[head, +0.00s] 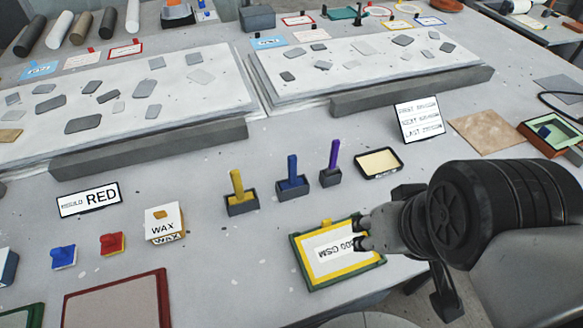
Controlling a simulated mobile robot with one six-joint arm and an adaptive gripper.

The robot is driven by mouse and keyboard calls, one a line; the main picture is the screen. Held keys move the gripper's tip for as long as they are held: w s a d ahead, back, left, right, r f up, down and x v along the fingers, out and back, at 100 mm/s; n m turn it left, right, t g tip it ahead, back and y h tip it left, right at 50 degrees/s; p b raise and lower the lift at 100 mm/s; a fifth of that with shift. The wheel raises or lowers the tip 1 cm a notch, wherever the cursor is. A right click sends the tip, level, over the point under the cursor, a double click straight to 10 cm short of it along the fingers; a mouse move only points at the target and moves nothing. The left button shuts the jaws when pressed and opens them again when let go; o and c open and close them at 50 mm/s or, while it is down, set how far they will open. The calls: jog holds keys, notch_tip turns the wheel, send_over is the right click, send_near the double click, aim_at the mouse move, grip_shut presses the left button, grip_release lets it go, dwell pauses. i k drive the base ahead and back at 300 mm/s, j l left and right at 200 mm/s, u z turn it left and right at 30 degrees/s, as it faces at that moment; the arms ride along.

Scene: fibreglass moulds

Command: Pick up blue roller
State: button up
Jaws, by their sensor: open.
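The blue roller (292,168) stands with its blue handle upright in a small dark holder (292,187), at the middle of the table. A yellow-handled tool (237,184) stands in a like holder to its left, and a purple-handled one (334,155) to its right. My gripper (364,233) comes in from the right, in front and to the right of the blue roller and apart from it. Its fingertips are parted and nothing shows between them. They overlap the right part of a green-and-yellow framed card (318,273) in the picture; the height above it is unclear.
A shallow dark tray with cream filling (379,162) lies right of the purple tool. White slabs (199,82) with grey pieces lie behind grey bars (151,149). The tabletop before the holders is fairly clear.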

aim_at(293, 182)
jog(key=z, duration=0.95)
jog(key=u, duration=1.4)
jog(key=j+z, duration=0.2)
jog(key=z, duration=0.3)
jog(key=j+z, duration=0.2)
jog(key=z, duration=0.3)
jog(key=k+j+z, duration=0.15)
jog(key=z, duration=0.35)
